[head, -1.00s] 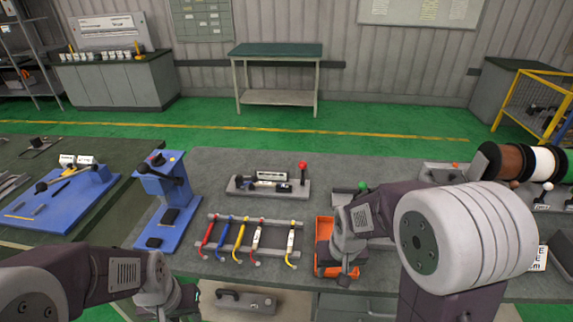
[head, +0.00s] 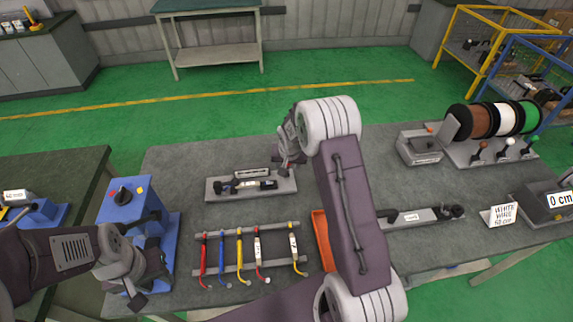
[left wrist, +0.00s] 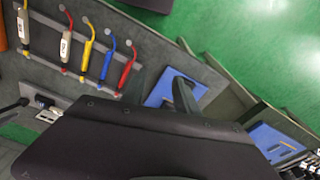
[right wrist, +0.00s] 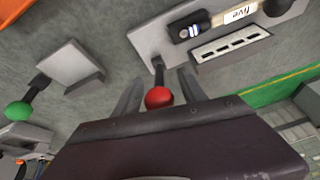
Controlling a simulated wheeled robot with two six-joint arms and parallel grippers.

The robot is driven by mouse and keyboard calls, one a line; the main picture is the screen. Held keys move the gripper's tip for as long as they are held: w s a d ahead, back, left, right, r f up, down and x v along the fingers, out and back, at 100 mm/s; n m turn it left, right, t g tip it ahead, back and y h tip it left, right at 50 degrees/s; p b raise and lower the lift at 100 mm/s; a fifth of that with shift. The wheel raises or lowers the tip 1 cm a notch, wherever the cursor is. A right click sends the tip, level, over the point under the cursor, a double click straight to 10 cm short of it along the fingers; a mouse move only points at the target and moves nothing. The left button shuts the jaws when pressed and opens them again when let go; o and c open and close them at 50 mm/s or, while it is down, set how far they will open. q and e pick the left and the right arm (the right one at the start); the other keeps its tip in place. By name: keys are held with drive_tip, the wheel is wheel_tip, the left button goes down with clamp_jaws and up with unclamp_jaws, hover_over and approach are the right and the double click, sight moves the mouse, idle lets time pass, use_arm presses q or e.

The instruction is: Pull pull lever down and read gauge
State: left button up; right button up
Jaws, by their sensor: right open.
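A grey device (head: 228,191) stands on the table, with a slot panel and a part labelled "five" (right wrist: 237,14) in the right wrist view. A lever with a red ball knob (right wrist: 158,98) sticks out from its end. My right gripper (right wrist: 160,92) is open, with a finger on either side of the red knob. In the head view my right gripper (head: 290,158) is over the device's right end and hides the knob. My left gripper (head: 137,290) is in front of the blue lever stand (head: 118,208); its opening is unclear. I cannot make out a gauge reading.
A rack of coloured-handled tools (head: 240,268) stands in front of the device. An orange bin (head: 321,240) is partly hidden by my right arm. A green-knobbed lever (right wrist: 18,112) shows in the right wrist view. Wire spools (head: 492,120) stand at the right. Bare table lies behind the device.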

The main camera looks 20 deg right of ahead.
drive_tip(key=shift+x, duration=1.05)
drive_tip(key=shift+s+r, duration=0.1)
drive_tip(key=shift+s, duration=0.15)
drive_tip(key=shift+w, duration=0.2)
clamp_jaws()
